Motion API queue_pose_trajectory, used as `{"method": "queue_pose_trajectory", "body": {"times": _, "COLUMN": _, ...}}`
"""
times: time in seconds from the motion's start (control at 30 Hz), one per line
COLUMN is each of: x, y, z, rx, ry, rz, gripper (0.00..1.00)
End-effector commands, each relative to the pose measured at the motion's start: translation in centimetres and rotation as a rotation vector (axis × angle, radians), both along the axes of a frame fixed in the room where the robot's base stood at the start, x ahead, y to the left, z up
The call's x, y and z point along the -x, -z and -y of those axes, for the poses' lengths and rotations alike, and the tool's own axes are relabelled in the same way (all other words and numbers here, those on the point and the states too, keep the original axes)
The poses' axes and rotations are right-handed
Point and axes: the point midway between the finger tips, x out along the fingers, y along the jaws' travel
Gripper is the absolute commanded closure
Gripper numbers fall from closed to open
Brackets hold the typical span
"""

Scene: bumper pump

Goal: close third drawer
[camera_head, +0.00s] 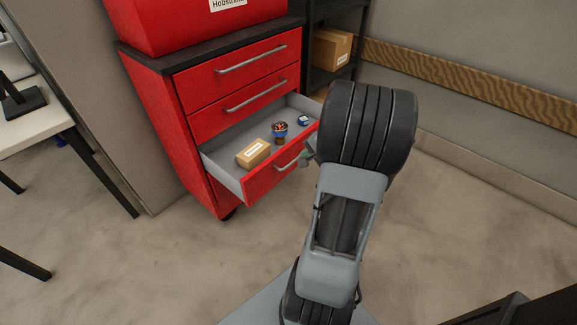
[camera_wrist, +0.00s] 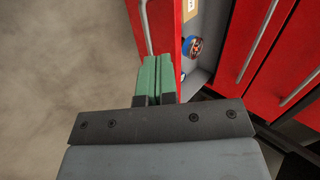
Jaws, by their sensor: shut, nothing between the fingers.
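The red tool cabinet (camera_head: 190,125) stands at upper middle in the head view. Its third drawer (camera_head: 262,182) is pulled out, with a grey tray and a silver handle (camera_head: 291,161) on the front. In the drawer lie a tan box (camera_head: 253,153), a round blue and dark item (camera_head: 279,131) and a small blue item (camera_head: 304,120). My gripper (camera_wrist: 155,60) has green fingers, shut and empty. In the wrist view they are close to the drawer's red front (camera_wrist: 172,40), beside the handle (camera_wrist: 146,25). Contact cannot be told. My arm hides part of the drawer's right side in the head view.
The two drawers above, an upper one (camera_head: 240,68) and a second (camera_head: 247,102), are shut. A dark shelf with a cardboard box (camera_head: 331,48) stands behind at right. A white table (camera_head: 35,126) is at left. The floor before the cabinet is clear.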

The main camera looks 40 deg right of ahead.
Motion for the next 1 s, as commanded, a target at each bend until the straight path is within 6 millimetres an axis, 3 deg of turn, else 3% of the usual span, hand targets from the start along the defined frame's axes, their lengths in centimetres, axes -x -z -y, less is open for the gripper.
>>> {"method": "queue_pose_trajectory", "body": {"times": 0.03, "x": 0.3, "y": 1.4, "z": 1.1, "rx": -0.011, "ry": 0.037, "rz": 0.009, "gripper": 1.0}}
{"method": "queue_pose_trajectory", "body": {"times": 0.17, "x": 0.1, "y": 2.6, "z": 2.4, "rx": -0.022, "ry": 0.084, "rz": 0.025, "gripper": 1.0}}
{"method": "queue_pose_trajectory", "body": {"times": 0.7, "x": -6.7, "y": 9.1, "z": 1.2, "rx": -0.024, "ry": 0.087, "rz": 0.025, "gripper": 1.0}}
{"method": "queue_pose_trajectory", "body": {"times": 1.0, "x": -9.8, "y": 8.6, "z": 0.7, "rx": -0.022, "ry": 0.089, "rz": 0.027, "gripper": 1.0}}
